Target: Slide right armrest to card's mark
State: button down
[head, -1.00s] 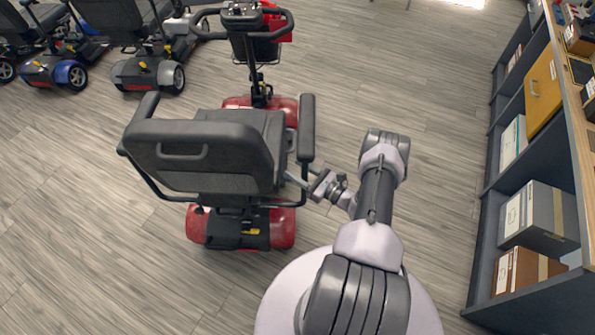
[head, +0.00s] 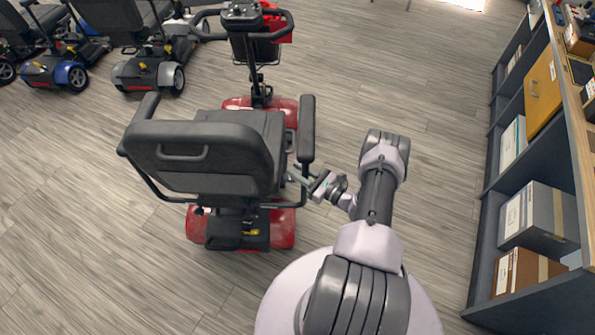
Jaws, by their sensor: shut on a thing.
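The red scooter's right armrest (head: 307,130) is a black pad on a bent black tube, at the right side of the black seat (head: 200,155), seen from behind. My gripper (head: 298,178) reaches in from the right, below the pad. It is shut on the right armrest, low down by its tube; the exact grip point is small and partly hidden. The left armrest (head: 147,106) is on the seat's other side. I cannot make out a card or a mark in this view.
The scooter's tiller (head: 245,40) stands ahead of the seat. Other scooters (head: 145,70) are parked at the upper left. A shelf unit (head: 487,210) with boxes and binders runs along the right. The grey wood floor between scooter and shelf is clear apart from my arm.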

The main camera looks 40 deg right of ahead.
dwell(0.8)
jog(key=shift+w+a, duration=0.7)
jog(key=shift+a, duration=0.1)
jog(key=c, duration=1.2)
grip_release()
jog(key=shift+c, duration=0.2)
jog(key=p+v, duration=0.3)
jog(key=v, duration=1.4)
jog(key=shift+s, duration=0.2)
